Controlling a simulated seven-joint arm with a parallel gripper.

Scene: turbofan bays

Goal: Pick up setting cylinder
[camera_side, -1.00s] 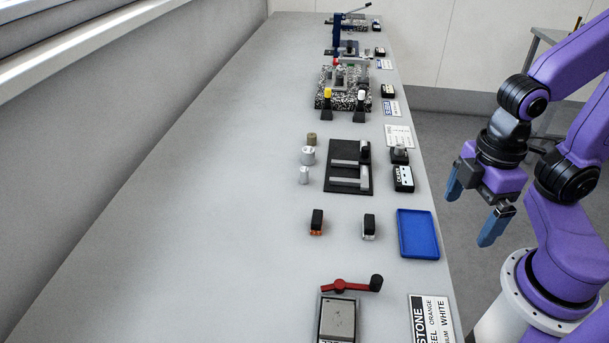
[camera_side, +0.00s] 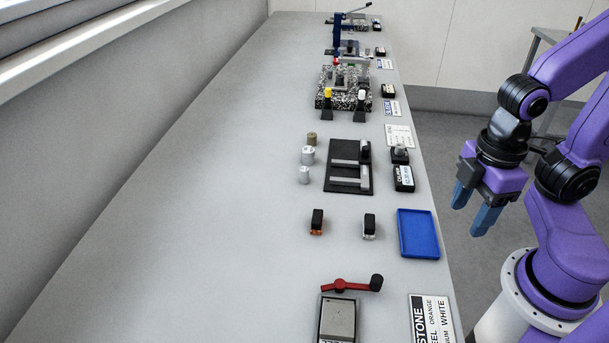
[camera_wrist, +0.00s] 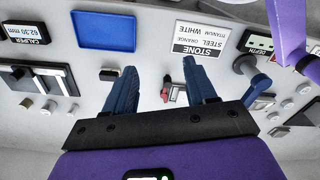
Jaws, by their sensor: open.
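Several small cylinders stand on the bench left of the black fixture in the side view: a brownish one (camera_side: 311,139), a wider silver one (camera_side: 308,155) and a smaller silver one (camera_side: 304,175). Another grey round piece (camera_side: 400,150) sits right of the fixture, by the caliper readout. I cannot tell which is the setting cylinder. My gripper (camera_side: 470,212) is open and empty, off the bench's right edge and well apart from all of them. Its two blue fingers also show in the wrist view (camera_wrist: 160,68), with small cylinders (camera_wrist: 48,106) at the lower left.
The black fixture (camera_side: 342,187) and caliper readout (camera_side: 403,178) stand mid-bench. A blue tray (camera_side: 418,255) lies near the right edge, beside two small black-topped blocks (camera_side: 317,221). A red-handled device (camera_side: 340,286) stands in front. The bench's left side is clear.

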